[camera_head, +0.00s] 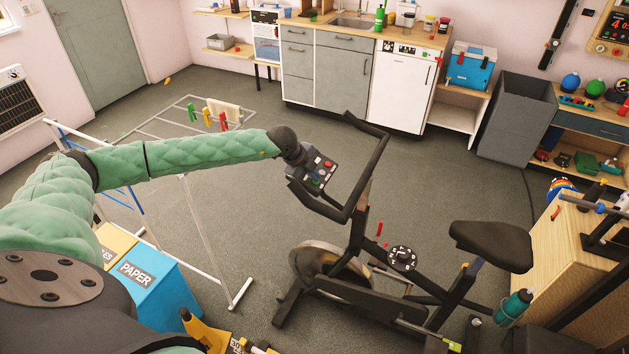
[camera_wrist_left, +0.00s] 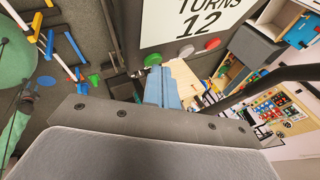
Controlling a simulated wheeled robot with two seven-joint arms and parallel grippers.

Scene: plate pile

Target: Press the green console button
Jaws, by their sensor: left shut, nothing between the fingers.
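The bike's console (camera_head: 322,170) is mounted at the handlebars in the head view. In the left wrist view its display (camera_wrist_left: 190,22) reads "TURNS 12". The green button (camera_wrist_left: 153,59) is below the display, in a row with a white button (camera_wrist_left: 185,52) and a red button (camera_wrist_left: 212,43). My left gripper (camera_wrist_left: 160,72) is shut and empty, with its blue-grey fingertips very close to the green button. I cannot tell if they touch it. In the head view my left gripper (camera_head: 304,160) is at the console. My right gripper is not in view.
The exercise bike's black handlebar (camera_head: 372,165) curves around the console, close to my left wrist. The saddle (camera_head: 490,245) is to the right. A drying rack (camera_head: 212,255) stands below my left arm. Open floor (camera_head: 440,190) lies behind the bike.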

